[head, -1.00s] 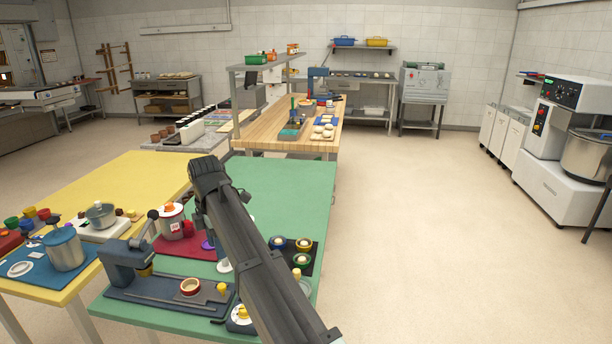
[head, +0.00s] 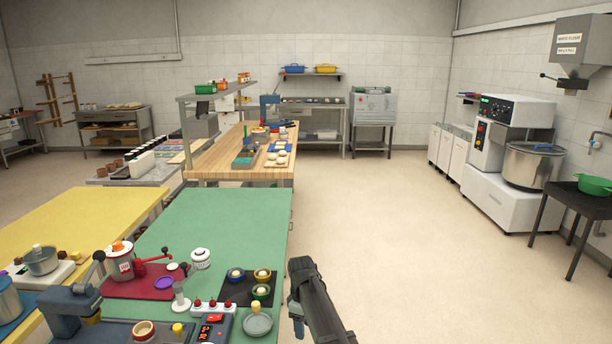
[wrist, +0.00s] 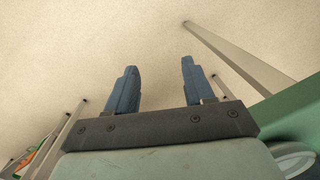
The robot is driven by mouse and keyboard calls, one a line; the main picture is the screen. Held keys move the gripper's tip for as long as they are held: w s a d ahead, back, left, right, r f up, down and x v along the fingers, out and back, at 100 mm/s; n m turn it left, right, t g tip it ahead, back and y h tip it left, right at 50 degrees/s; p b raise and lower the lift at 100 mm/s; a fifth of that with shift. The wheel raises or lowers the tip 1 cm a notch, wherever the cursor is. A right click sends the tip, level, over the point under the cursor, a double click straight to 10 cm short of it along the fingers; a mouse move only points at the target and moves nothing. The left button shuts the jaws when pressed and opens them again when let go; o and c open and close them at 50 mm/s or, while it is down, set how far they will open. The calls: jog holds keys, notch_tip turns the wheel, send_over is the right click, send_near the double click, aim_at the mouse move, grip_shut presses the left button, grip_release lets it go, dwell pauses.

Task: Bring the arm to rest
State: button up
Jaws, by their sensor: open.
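My gripper shows in the wrist view (wrist: 155,88) with its two blue-grey fingers spread apart and nothing between them. Pale floor lies beyond the fingertips. In the head view my arm stands at the lower middle, just right of the green table (head: 225,220). The gripper's blue-grey end (head: 296,310) shows there at the arm's left side, beside the table's right edge. Its fingertips are not clear in that view.
Near my arm on the green table are a dark mat (head: 247,288) with small bowls, a grey plate (head: 257,324) and a red mat (head: 140,281). A yellow table (head: 80,215) stands left. Open floor (head: 400,230) lies to the right, before a mixer (head: 525,165).

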jog(key=s+d+f+m+g, duration=0.1)
jog(key=s+d+f+m, duration=0.1)
jog(key=s+d+f, duration=0.4)
jog(key=s+d+f+m+g, duration=0.1)
jog(key=s+d+f+m, duration=0.1)
jog(key=s+f, duration=0.7)
jog(key=s+d+f+m+g, duration=0.15)
jog(key=s+d+f, duration=0.3)
jog(key=f, duration=0.45)
jog(key=s+d+f+m, duration=0.1)
jog(key=s+f+m, duration=0.1)
jog(key=s, duration=0.7)
jog(key=s+d+f+m+g, duration=0.1)
jog(key=s+f, duration=0.4)
jog(key=s, duration=0.5)
jog(key=s+d+f+m+g, duration=0.1)
jog(key=s+d+f+m, duration=0.2)
jog(key=s, duration=0.6)
jog(key=shift+s+d+f+m, duration=0.15)
jog(key=shift+s+f+m, duration=0.1)
jog(key=shift+m, duration=0.6)
